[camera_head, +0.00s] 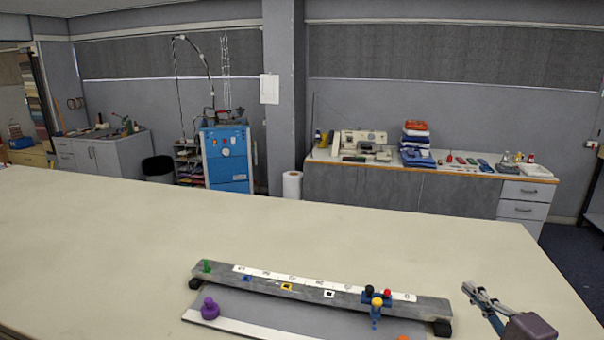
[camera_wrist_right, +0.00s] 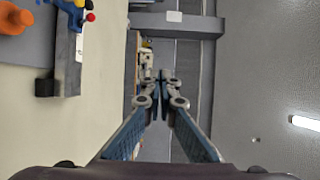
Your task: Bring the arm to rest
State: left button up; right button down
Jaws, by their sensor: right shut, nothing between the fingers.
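My right gripper (camera_head: 480,298) is above the table's right part, to the right of the grey board, with its fingers pointing up and left. It is shut and empty. In the right wrist view the closed fingers (camera_wrist_right: 160,82) point away from the board, toward the far wall and cabinets. My left gripper is in neither view.
The cloth table (camera_head: 130,235) is mostly bare.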

jog(key=s+a+f+n+g+y, duration=0.1)
jog(key=s+a+f+n+g, duration=0.85)
jog(key=s+a+f, duration=0.8)
jog(key=s+f+n+g+h, duration=0.2)
jog(key=s+f+n, duration=0.15)
jog(key=s, duration=0.55)
jog(key=s+f+n+g+h, duration=0.25)
jog(key=s+n, duration=0.25)
jog(key=s, duration=0.3)
notch_tip(320, 180, down, 39)
jog(key=s+g+b, duration=0.1)
jog(key=s+b, duration=0.1)
jog(key=b, duration=1)
pick_arm(q)
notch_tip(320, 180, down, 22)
jog(key=b, duration=1)
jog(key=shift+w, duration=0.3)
pick_arm(e)
jog(key=s+d+f, duration=0.1)
jog(key=s+f, duration=0.4)
jog(key=f, duration=0.3)
jog(key=s+d+f+g, duration=0.1)
jog(key=s+f, duration=0.5)
jog(key=f, duration=0.3)
jog(key=s+d+f, duration=0.1)
jog(key=s+f, duration=0.5)
jog(key=f, duration=0.3)
jog(key=shift+s, duration=0.25)
